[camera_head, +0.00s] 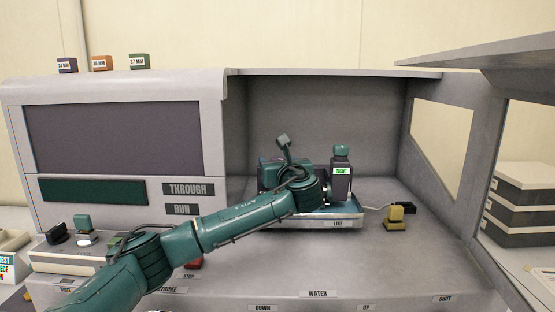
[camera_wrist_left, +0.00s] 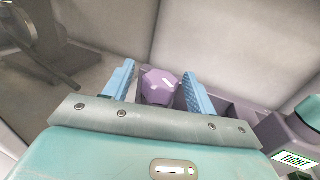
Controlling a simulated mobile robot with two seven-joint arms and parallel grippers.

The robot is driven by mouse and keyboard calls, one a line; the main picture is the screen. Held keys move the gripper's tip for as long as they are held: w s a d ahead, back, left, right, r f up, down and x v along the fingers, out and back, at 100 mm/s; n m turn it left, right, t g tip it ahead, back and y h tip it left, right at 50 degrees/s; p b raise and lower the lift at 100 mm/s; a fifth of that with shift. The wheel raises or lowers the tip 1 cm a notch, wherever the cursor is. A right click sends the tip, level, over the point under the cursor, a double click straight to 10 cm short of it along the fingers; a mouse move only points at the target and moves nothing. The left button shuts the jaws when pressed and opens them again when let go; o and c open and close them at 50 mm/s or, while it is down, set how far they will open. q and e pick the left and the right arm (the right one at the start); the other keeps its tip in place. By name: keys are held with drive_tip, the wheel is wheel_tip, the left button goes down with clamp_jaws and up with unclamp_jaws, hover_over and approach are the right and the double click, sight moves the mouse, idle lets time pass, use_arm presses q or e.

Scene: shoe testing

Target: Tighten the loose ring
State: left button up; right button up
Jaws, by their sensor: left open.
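A purple faceted piece (camera_wrist_left: 160,86), which looks like the ring, shows in the left wrist view. My left gripper (camera_wrist_left: 157,70) is open, with one blue finger on each side of it. I cannot tell whether the fingers touch it. In the head view my left arm reaches to the machine on the tray, and my wrist hides the ring and fingertips. A block with a teal cap (camera_head: 341,152) and a green "TIGHT" sign (camera_head: 342,171) stands at the machine's right; the sign also shows in the left wrist view (camera_wrist_left: 295,160). My right gripper is not in view.
The machine sits on a metal tray (camera_head: 340,222) marked "LINE", inside a grey chamber with side walls and a raised cover (camera_head: 490,52). A yellow block (camera_head: 395,218) stands at the right. The front deck between the "WATER" label (camera_head: 318,293) and tray is clear.

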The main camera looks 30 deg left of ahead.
use_arm(q)
drive_tip(key=shift+w+a, duration=0.1)
drive_tip(key=shift+c, duration=0.3)
drive_tip(key=c, duration=0.9)
drive_tip(key=shift+m+t+h, duration=0.3)
drive_tip(key=shift+t, duration=0.1)
drive_tip(key=m+t+h, duration=0.1)
drive_tip(key=m+h, duration=0.1)
drive_tip(key=m+t+h, duration=0.2)
drive_tip(key=h, duration=0.1)
drive_tip(key=shift+a+t, duration=0.1)
drive_tip(key=shift+t, duration=0.2)
drive_tip(key=shift+m+t+h, duration=0.4)
drive_tip(key=shift+m+h, duration=0.75)
drive_tip(key=shift+h, duration=0.65)
drive_tip(key=shift+m+t+h, duration=0.4)
drive_tip(key=shift+m+h, duration=0.75)
drive_tip(key=shift+h, duration=0.95)
